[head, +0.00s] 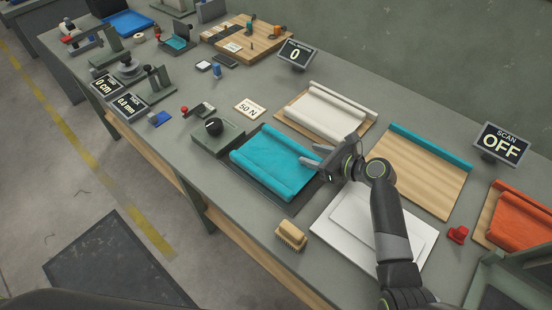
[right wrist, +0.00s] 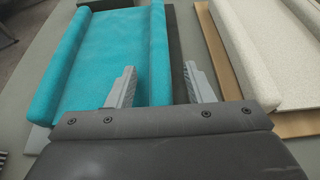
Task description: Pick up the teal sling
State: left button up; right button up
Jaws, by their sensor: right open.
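The teal sling (head: 274,160) lies on a dark flat tray (head: 254,184) on the workbench, with rolled long edges. It also shows in the right wrist view (right wrist: 105,60), with a thick roll down each side. A second teal roll (head: 432,146) lies on a wooden board to the right. My left gripper is not in view.
A cream sling (head: 332,112) on a board lies just behind. A white board (head: 372,228) lies under my right arm. A brush (head: 291,236), a black-knobbed box (head: 216,138), a red piece (head: 458,234) and an orange sling (head: 518,220) are nearby.

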jog(key=shift+c, duration=0.2)
grip_shut()
